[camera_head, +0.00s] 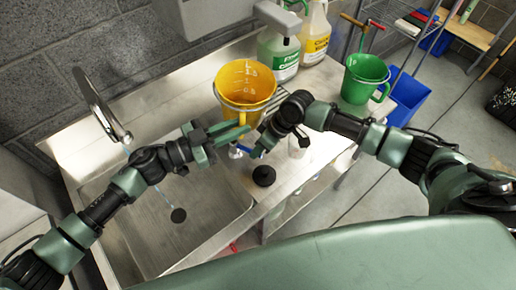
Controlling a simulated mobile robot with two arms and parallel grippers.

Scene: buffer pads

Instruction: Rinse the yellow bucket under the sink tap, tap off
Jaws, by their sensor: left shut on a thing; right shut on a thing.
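The sink tap (98,105) arches over the basin (205,200) at the left. A faint pale blue streak under its spout looks like running water. A dark drain (178,215) shows in the basin.
A green jug (364,78) and a blue bin (408,98) are at the right. A round black object (264,175) is on the counter near my grippers.

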